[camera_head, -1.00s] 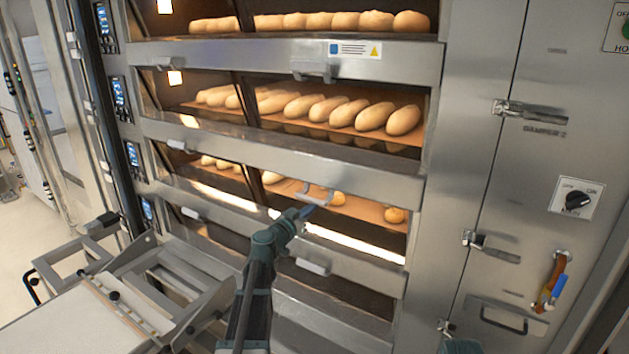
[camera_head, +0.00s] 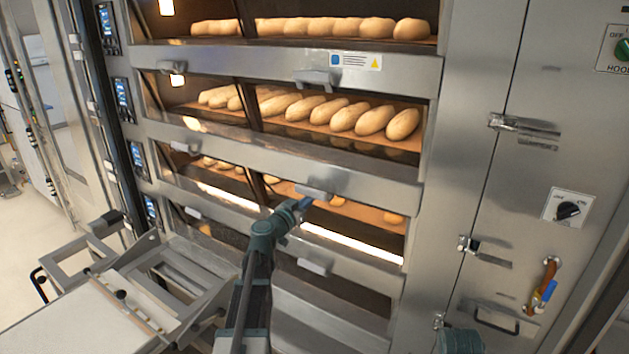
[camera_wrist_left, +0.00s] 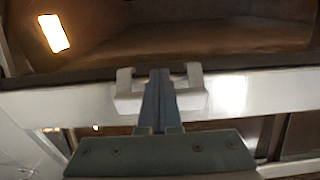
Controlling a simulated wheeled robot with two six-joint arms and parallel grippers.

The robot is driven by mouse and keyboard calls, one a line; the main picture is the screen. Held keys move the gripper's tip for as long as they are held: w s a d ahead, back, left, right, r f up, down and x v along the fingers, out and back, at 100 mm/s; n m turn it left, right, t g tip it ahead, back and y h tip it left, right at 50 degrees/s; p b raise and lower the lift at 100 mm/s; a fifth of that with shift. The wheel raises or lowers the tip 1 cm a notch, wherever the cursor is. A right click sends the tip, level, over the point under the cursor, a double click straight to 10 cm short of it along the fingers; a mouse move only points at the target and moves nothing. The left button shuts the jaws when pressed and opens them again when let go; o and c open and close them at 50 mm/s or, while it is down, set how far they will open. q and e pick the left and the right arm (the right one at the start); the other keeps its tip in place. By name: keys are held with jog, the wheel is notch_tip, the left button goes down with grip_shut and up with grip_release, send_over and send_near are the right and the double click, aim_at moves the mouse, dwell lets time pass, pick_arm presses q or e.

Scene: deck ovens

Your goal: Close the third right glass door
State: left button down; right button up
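The third right glass door's handle (camera_head: 313,193) is a pale bracket on the right half of the oven front, at the third lit deck. My left gripper (camera_head: 304,204) is at this handle. In the left wrist view, the fingers (camera_wrist_left: 158,98) are shut together, between the two posts of the handle (camera_wrist_left: 126,92). They overlap its bar; I cannot tell whether they touch it. Behind the handle I see a lit deck interior. My left arm hides part of the deck below. I cannot tell the door's exact angle. My right gripper is not in view.
Loaves (camera_head: 345,117) fill the decks above. Another door handle (camera_head: 314,266) is just below my left gripper. A metal loader frame (camera_head: 160,280) stands at lower left. A steel panel (camera_head: 500,200) with latches and a knob (camera_head: 568,210) is at right.

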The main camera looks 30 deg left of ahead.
pick_arm(q)
jog(key=s+f+b, duration=0.2)
jog(key=s, duration=0.7)
jog(key=shift+a+f, duration=0.3)
dwell(0.9)
